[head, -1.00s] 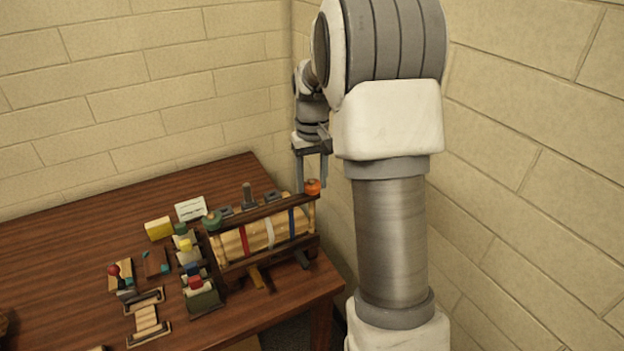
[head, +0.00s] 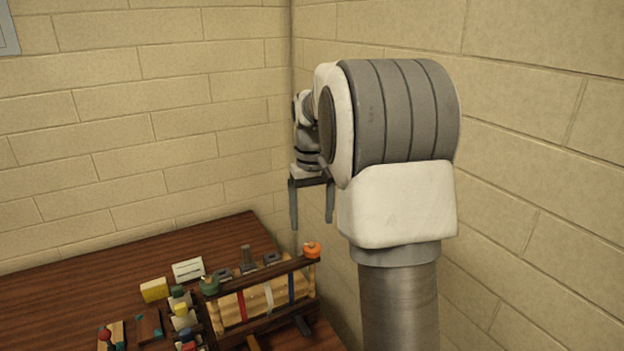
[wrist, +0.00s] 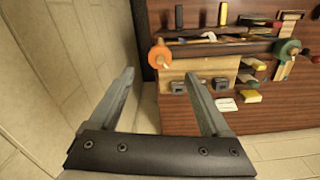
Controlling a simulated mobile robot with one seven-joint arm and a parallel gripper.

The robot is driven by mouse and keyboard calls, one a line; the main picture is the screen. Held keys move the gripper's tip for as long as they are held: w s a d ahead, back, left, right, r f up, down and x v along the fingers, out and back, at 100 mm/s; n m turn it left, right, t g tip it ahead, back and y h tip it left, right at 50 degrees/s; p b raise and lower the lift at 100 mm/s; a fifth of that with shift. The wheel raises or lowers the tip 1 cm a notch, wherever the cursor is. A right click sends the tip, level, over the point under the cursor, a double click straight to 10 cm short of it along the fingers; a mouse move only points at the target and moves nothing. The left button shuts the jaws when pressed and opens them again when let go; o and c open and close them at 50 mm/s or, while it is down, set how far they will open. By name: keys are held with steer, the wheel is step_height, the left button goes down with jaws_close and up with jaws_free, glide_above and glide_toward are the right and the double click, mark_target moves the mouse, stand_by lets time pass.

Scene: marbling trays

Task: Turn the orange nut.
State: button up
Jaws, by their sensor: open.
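The orange nut (head: 312,250) sits on the right end of the dark upper bar of a wooden frame. In the wrist view the orange nut (wrist: 160,57) shows beyond the fingers, near the bar's left end. My gripper (head: 311,226) is open and empty, raised above the frame and apart from the nut. In the wrist view its two fingers (wrist: 160,82) are spread wide with nothing between them. A green nut (head: 209,286) is at the bar's other end, and it also shows in the wrist view (wrist: 288,48).
The wooden frame (head: 262,273) holds light rolls with coloured bands. A white card (head: 188,270), a yellow block (head: 154,290) and several small coloured pieces lie to its left on the brown table (head: 225,233). Brick walls (head: 400,30) stand close behind and to the right.

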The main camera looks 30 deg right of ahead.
step_height(320, 180, up, 10)
steer(key=shift+p, duration=0.35)
steer(key=shift+f, duration=0.1)
steer(key=s+a+r+t, duration=0.2)
steer(key=s+a+t, duration=0.1)
steer(key=s+a, duration=0.75)
steer(key=s+a+f+t, duration=0.1)
steer(key=s+a+f, duration=0.1)
steer(key=s, duration=0.5)
steer(key=s+a+f+n+t, duration=0.1)
steer(key=s+f, duration=0.4)
steer(key=s, duration=0.2)
steer(key=shift+a+n+t, duration=0.3)
steer(key=shift+a, duration=0.1)
